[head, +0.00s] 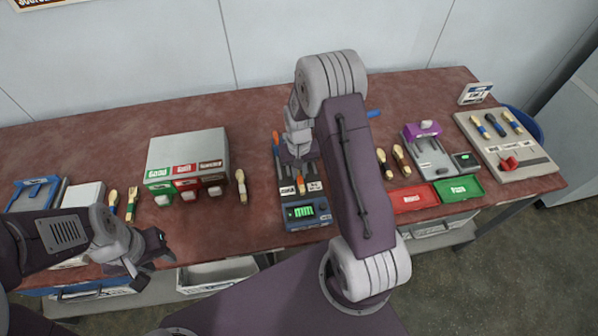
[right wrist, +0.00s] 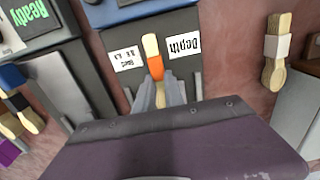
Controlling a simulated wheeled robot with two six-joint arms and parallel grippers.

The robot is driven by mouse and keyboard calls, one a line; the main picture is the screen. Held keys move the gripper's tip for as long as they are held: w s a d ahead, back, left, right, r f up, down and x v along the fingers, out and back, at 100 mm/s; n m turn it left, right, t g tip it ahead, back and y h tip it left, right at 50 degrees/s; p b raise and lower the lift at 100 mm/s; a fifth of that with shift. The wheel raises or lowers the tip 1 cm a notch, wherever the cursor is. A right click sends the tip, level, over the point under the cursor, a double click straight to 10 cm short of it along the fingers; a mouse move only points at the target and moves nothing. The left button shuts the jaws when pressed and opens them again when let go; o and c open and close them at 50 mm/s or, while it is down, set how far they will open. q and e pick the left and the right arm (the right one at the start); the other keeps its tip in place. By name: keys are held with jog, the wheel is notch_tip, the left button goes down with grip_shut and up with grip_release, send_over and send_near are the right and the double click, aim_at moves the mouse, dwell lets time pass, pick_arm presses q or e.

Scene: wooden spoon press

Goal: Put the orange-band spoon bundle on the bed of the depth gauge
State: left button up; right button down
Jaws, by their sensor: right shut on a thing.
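The orange-band spoon bundle (right wrist: 155,66) is between the fingertips of my right gripper (right wrist: 158,92), which is shut on it. The bundle lies lengthwise over the bed of the depth gauge (right wrist: 117,75), between the two white labels. I cannot tell whether it touches the bed. In the head view the gauge (head: 306,221) has a blue front and a lit green display. My right arm hides part of its bed there. My left gripper (head: 160,250) is at the table's front edge on the left, away from the gauge; its jaw opening is unclear.
A grey box with green, red and brown labels (head: 187,150) stands left of the gauge, with a loose bundle (head: 241,186) between. Right are a purple-topped device (head: 428,150), red (head: 413,198) and green trays (head: 458,189), and a grey board (head: 507,146).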

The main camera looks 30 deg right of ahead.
aim_at(299, 175)
jog(key=shift+s, duration=0.1)
jog(key=shift+f, duration=0.15)
jog(key=c, duration=1.4)
grip_release()
jog(key=shift+c, duration=0.2)
notch_tip(299, 175, up, 12)
jog(key=r, duration=0.1)
jog(key=s+a+n, duration=0.1)
jog(key=s+a, duration=0.2)
jog(key=s, duration=0.3)
jog(key=s+a+f+n+t, duration=0.1)
jog(key=s+a+n, duration=0.1)
jog(key=s, duration=0.5)
jog(key=shift+s+a+f, duration=0.15)
jog(key=shift+s+a, duration=0.1)
jog(key=shift+a, duration=0.65)
